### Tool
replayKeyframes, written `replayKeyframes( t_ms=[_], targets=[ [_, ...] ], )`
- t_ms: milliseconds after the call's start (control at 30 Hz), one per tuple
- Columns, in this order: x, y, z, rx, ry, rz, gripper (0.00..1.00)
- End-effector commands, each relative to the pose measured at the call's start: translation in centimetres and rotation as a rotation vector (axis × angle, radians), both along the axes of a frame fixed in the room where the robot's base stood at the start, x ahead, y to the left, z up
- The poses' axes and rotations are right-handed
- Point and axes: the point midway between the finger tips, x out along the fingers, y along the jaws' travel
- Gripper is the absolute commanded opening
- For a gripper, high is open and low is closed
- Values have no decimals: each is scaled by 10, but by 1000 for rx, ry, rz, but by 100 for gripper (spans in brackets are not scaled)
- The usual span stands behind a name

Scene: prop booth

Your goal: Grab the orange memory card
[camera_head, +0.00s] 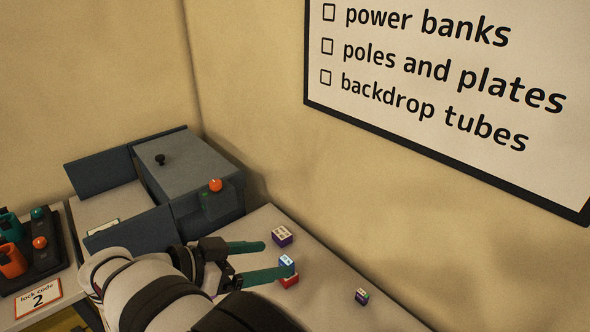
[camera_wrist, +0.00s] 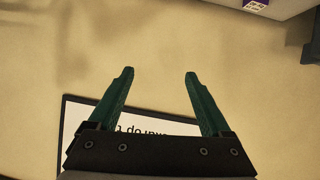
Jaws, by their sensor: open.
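I cannot make out an orange memory card in either view. My gripper (camera_head: 278,258) has two teal fingers spread apart with nothing between them, at the left part of the counter in the head view. Both fingers also show open and empty in the wrist view (camera_wrist: 160,73), against the beige wall. In the head view one fingertip overlaps a small blue-and-red block or stack (camera_head: 289,281); I cannot tell whether they touch. A small purple-and-white box (camera_head: 282,235) lies just beyond the other fingertip. A small dark box with coloured sides (camera_head: 361,296) lies farther right.
A grey box-shaped machine (camera_head: 188,166) with an orange knob (camera_head: 215,185) and open dark flaps stands left of the counter (camera_head: 325,281). A black rack (camera_head: 44,262) with teal and orange items and a lock code card (camera_head: 38,299) are at far left. A wall sign (camera_head: 450,75) hangs above.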

Motion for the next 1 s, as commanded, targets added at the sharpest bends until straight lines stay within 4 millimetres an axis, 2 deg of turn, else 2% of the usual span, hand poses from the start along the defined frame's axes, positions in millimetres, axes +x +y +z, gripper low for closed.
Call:
replayKeyframes(
  t_ms=[33, 67, 100, 200, 300, 400, 500, 700, 1000],
  targets=[
    [3, 44, -8, -1, -119, 79, 82],
    [4, 49, -30, -3, -144, 88, 82],
    [4, 42, -69, -8, -132, 77, 82],
    [4, 41, -142, -2, -133, 74, 82],
    [4, 41, -196, 3, -135, 72, 82],
    [5, 41, -231, 7, -137, 72, 82],
    [9, 37, -246, 9, -139, 69, 82],
    [31, 16, -259, 9, -138, 66, 82],
    [39, 9, -263, 10, -139, 69, 82]
  ],
)
